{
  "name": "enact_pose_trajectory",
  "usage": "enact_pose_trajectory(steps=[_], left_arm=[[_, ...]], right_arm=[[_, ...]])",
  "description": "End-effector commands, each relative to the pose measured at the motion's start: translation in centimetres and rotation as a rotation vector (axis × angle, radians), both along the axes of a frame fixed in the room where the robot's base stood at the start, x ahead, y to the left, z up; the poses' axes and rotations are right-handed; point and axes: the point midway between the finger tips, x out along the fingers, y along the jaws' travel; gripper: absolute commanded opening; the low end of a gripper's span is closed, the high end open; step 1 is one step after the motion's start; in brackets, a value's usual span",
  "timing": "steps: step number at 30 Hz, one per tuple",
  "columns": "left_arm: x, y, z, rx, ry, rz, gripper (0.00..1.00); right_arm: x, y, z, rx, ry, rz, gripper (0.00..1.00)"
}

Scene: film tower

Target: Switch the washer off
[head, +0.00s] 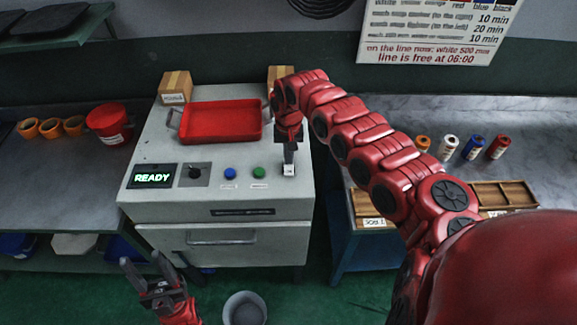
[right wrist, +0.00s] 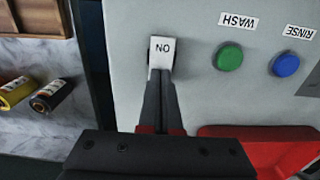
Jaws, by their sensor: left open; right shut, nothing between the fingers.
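The washer (head: 150,125) is a pale grey cabinet with a lit READY display (head: 153,177), a black knob (head: 194,172), a blue button (head: 230,174) and a green button (head: 259,172). Its white switch (head: 289,170) is at the right end of the panel; in the right wrist view the switch (right wrist: 161,50) shows ON upside down. My right gripper (head: 289,157) is shut and empty, its tips at the switch's edge; I cannot tell whether they touch. My left gripper (head: 146,273) is open and empty, low in front of the washer.
A red tray (head: 221,121) and cardboard boxes (head: 175,87) are on the washer top. The left bench holds orange cups and a red bucket (head: 109,123). The right bench has several film rolls (head: 448,147) and a wooden tray (head: 501,196). A bin (head: 244,308) stands on the floor.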

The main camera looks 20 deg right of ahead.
Motion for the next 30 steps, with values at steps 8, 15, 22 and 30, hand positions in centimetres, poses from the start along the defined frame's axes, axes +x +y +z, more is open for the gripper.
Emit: enact_pose_trajectory(steps=[8, 15, 22, 30], left_arm=[[0.0, 0.0, 0.2, 0.0, 0.0, 0.0, 0.5], [0.0, 0.0, 1.6, 0.0, 0.0, 0.0, 0.5], [0.0, 0.0, 2.7, 0.0, 0.0, 0.0, 0.5], [0.0, 0.0, 3.8, 0.0, 0.0, 0.0, 0.5]], right_arm=[[0.0, 0.0, 0.2, 0.0, 0.0, 0.0, 0.0], [0.0, 0.0, 2.2, 0.001, 0.0, 0.0, 0.0], [0.0, 0.1, 4.2, 0.001, -0.001, 0.001, 0.0], [0.0, 0.0, 6.5, -0.001, 0.0, 0.0, 0.0]])
